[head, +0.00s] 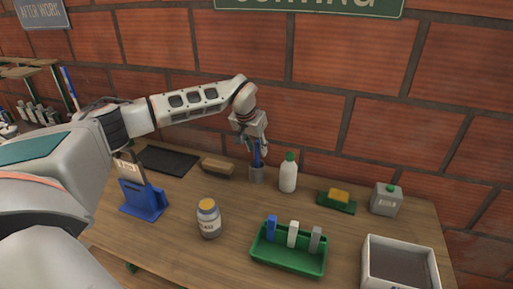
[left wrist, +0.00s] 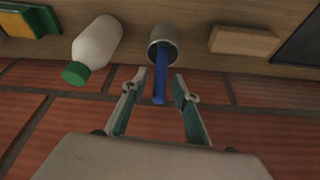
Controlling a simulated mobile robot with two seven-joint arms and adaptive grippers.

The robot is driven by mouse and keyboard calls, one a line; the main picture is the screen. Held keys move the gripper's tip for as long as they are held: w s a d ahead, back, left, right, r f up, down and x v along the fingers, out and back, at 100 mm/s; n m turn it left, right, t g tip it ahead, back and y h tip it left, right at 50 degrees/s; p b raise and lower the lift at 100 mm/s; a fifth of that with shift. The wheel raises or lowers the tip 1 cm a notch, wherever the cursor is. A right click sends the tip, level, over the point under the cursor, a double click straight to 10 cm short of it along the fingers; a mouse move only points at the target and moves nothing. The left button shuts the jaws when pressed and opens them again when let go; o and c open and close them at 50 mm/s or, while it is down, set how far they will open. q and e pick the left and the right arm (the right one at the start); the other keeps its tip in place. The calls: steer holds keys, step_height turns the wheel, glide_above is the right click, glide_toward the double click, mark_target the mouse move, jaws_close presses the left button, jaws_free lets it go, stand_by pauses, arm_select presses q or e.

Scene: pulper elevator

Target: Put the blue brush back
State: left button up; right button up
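The blue brush (head: 257,152) stands in a small grey cup (head: 257,174) at the back of the table. In the left wrist view the blue brush (left wrist: 160,84) reaches out of the grey cup (left wrist: 163,38). My left gripper (head: 257,150) is above the cup. In the left wrist view its two fingers (left wrist: 155,84) are spread, one on each side of the handle, with visible gaps. The brush's lower end is hidden inside the cup. My right gripper is not in view.
A white bottle with a green cap (head: 288,174) stands just right of the cup. A wooden block (head: 218,167) lies to its left. A jar (head: 209,219), a green rack (head: 288,257) and a blue stand (head: 142,199) are nearer the front.

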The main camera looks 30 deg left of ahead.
arm_select(q)
steer(key=v, duration=1.2)
steer(key=shift+b, duration=0.35)
steer(key=shift+r, duration=0.1)
